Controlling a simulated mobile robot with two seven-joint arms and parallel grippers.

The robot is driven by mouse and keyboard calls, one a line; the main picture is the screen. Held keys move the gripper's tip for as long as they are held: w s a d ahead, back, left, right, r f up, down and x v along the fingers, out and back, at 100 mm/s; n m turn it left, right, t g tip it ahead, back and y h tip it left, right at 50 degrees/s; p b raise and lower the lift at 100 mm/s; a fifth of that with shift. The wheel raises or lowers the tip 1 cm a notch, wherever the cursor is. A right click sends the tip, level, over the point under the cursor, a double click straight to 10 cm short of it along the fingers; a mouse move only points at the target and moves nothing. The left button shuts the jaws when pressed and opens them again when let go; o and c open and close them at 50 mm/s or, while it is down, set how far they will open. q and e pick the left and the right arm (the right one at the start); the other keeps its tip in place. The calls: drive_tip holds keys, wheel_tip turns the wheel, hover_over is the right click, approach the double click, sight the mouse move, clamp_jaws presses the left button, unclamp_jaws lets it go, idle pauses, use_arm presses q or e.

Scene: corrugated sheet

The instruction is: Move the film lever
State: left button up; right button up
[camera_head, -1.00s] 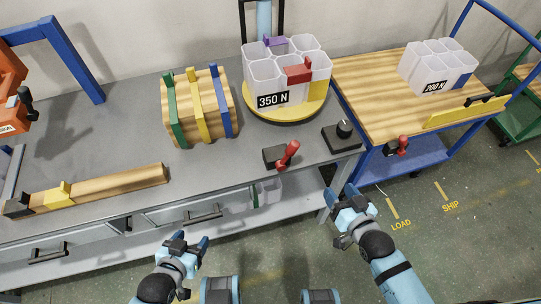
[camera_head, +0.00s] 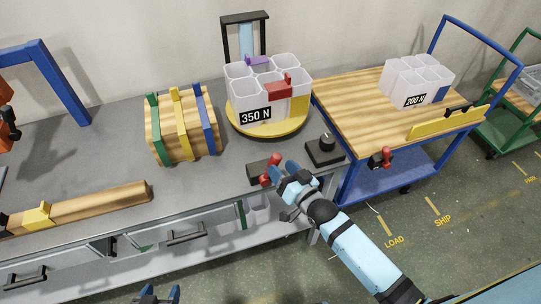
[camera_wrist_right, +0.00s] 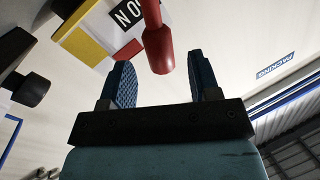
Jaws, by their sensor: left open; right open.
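The film lever, a red handle (camera_head: 266,178) on a black base (camera_head: 256,171), stands at the front edge of the grey bench. My right gripper (camera_head: 282,169) is at the lever, with its fingers beside the red handle. In the right wrist view the red handle (camera_wrist_right: 158,50) hangs down ahead of the gap between the two spread blue fingers (camera_wrist_right: 158,84); contact cannot be told. My left gripper (camera_head: 157,293) is low at the bottom edge of the head view, clear of the bench. It is open and empty.
A yellow-rimmed turntable (camera_head: 238,125) carries a white "350 N" container cluster (camera_head: 270,108) behind the lever. A black knob box (camera_head: 325,151) sits right of it. A strapped wooden block (camera_head: 181,128) stands left. A blue cart (camera_head: 350,110) adjoins the bench's right end.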

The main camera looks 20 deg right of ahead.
drive_tip(key=x, duration=0.5)
drive_tip(key=shift+w+a, duration=0.15)
drive_tip(key=shift+w, duration=0.2)
clamp_jaws()
